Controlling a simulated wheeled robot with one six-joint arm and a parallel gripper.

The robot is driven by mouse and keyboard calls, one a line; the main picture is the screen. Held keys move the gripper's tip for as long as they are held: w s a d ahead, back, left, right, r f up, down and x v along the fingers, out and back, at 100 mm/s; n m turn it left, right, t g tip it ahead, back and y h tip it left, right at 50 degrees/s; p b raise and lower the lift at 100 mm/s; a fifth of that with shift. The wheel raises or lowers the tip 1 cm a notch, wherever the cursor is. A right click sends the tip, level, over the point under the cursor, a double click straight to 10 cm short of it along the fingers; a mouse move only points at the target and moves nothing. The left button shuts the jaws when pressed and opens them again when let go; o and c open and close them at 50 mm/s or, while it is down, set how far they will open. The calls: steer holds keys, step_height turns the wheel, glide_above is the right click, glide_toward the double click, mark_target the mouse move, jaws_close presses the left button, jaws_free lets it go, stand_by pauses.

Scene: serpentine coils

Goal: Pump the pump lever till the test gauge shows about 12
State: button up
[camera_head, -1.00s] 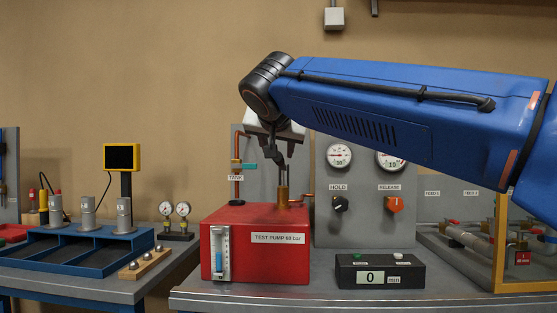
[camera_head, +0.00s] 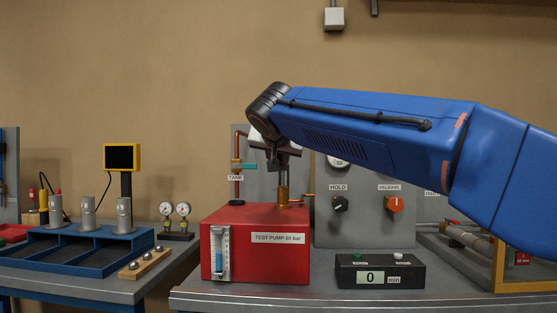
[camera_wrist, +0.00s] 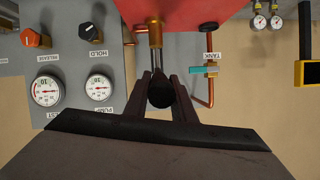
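The red test pump (camera_head: 225,212) stands on the bench, with a brass cylinder (camera_head: 283,195) on top. My gripper (camera_head: 277,160) is just above that cylinder. In the wrist view, the pump lever's dark rounded end (camera_wrist: 160,93) sits between the two fingers of my gripper (camera_wrist: 161,88), which look closed on it. The test gauge (camera_wrist: 45,90) shows upside down in the wrist view, beside the pump gauge (camera_wrist: 98,87). Its needle is too small to read surely. In the head view my arm hides the test gauge.
The panel carries a black HOLD knob (camera_head: 340,203) and an orange RELEASE knob (camera_head: 394,204). A black counter box (camera_head: 345,272) reads 0 min. A copper tank pipe (camera_head: 237,160) with a teal valve handle stands close left of my gripper.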

jaws_close()
steer(key=shift+t, duration=0.9)
steer(key=shift+s+f, duration=0.15)
steer(key=shift+f, duration=2.3)
steer(key=o, duration=0.6)
jaws_free()
steer(key=shift+o, duration=0.5)
steer(key=shift+s, duration=0.1)
steer(key=v, duration=1.7)
steer(key=shift+s, duration=0.15)
